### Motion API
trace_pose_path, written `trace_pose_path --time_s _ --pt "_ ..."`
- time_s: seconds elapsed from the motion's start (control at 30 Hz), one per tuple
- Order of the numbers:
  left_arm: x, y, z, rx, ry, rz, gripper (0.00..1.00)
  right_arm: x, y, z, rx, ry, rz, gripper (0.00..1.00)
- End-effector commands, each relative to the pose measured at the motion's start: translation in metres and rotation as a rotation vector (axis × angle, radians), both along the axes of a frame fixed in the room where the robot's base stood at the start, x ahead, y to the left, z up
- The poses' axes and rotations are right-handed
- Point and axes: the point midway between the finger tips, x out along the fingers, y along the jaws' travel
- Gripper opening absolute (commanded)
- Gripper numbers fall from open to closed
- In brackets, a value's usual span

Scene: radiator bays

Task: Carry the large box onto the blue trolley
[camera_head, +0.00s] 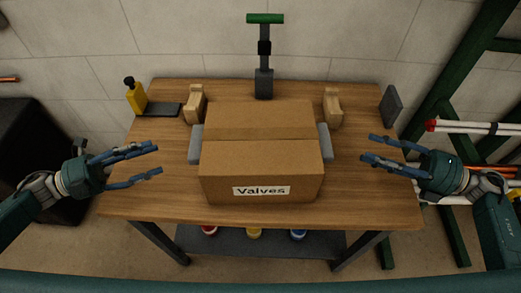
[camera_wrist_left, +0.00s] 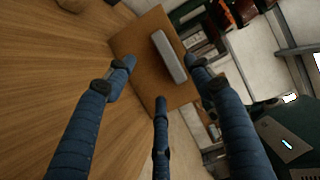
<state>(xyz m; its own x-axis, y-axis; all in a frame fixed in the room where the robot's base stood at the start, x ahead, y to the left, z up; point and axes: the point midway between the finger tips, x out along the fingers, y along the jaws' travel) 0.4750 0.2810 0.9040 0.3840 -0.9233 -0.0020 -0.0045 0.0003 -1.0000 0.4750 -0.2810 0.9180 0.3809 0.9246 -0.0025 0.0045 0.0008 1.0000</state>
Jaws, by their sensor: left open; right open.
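The large cardboard box (camera_head: 262,140), labelled "Valves", sits closed on a wooden workbench (camera_head: 370,205). A grey handle or block sticks out on each of its sides. In the left wrist view the box (camera_wrist_left: 127,42) shows its side with a grey bar (camera_wrist_left: 169,57). My left gripper (camera_head: 157,159) is open and empty, left of the box and apart from it. Its blue fingers also show in the left wrist view (camera_wrist_left: 160,85). My right gripper (camera_head: 366,148) is open and empty, right of the box and apart from it. No blue trolley is in view.
On the bench behind the box are a yellow bottle (camera_head: 136,96), two wooden blocks (camera_head: 195,104) (camera_head: 332,106), and a dark plate (camera_head: 391,105). A green-handled tool (camera_head: 264,55) stands at the back. A green rack (camera_head: 465,90) with pipes is right. Coloured items sit on the lower shelf (camera_head: 255,244).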

Motion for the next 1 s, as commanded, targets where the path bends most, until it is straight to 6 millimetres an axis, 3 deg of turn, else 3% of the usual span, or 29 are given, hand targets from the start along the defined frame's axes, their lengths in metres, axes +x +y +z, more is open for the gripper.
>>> trace_pose_path --time_s 0.33,0.8,1.0 --pt "0.004 -0.009 0.001 -0.001 -0.002 -0.001 0.53 0.003 0.009 0.001 0.003 -0.001 0.002 0.41" --pt "0.034 -0.081 0.002 -0.002 -0.002 -0.001 0.53 0.033 0.081 0.002 0.002 -0.002 0.001 0.41" --pt "0.04 -0.097 0.001 -0.001 -0.001 0.0 0.53 0.04 0.097 0.001 0.002 0.0 -0.001 0.41"
